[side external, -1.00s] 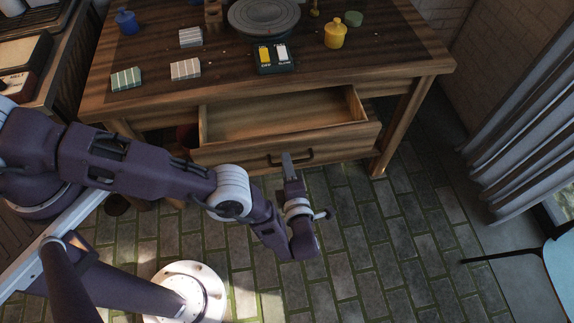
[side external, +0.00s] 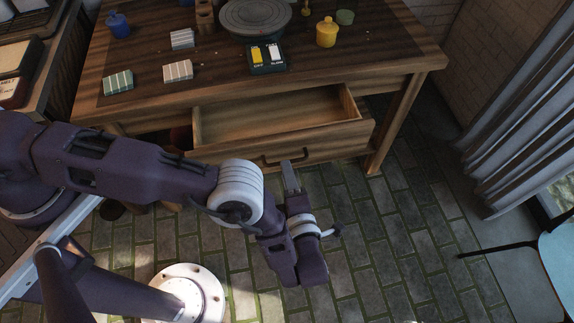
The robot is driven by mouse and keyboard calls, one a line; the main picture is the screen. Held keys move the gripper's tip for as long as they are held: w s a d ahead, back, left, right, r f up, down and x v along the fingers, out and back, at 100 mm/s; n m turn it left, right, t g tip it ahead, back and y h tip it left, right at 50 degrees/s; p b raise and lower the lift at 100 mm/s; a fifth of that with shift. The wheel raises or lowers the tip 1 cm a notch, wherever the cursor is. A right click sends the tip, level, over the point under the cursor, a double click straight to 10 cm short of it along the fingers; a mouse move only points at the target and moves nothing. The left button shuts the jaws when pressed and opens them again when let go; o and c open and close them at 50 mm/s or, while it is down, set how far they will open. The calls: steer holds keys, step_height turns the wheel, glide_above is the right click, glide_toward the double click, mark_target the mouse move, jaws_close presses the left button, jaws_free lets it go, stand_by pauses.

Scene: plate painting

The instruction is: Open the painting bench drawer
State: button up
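The painting bench (side external: 400,74) is wooden and stands across the upper middle of the side external view. Its drawer (side external: 335,139) is pulled out, and its empty inside shows. The dark bar handle (side external: 285,160) is on the drawer's front face, partly behind my gripper. My gripper (side external: 290,166) points up toward the drawer front. It appears to be clear of the handle, a little in front of it. Its fingers show as one narrow grey shape, so their gap cannot be made out.
On the bench top are a round grey turntable (side external: 255,17), a yellow pot (side external: 326,32), a blue pot (side external: 118,25), a dark paint panel (side external: 267,57) and striped blocks (side external: 178,71). A pale blue chair (side external: 556,250) is at the right.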

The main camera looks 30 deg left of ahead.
step_height(320, 180, up, 8)
steer(key=w+a+g+h, duration=0.4)
steer(key=w+g+h, duration=0.2)
steer(key=g+h, duration=0.35)
steer(key=f, duration=1.2)
steer(key=shift+w+a+f, duration=0.25)
steer(key=shift+w, duration=0.05)
jaws_close()
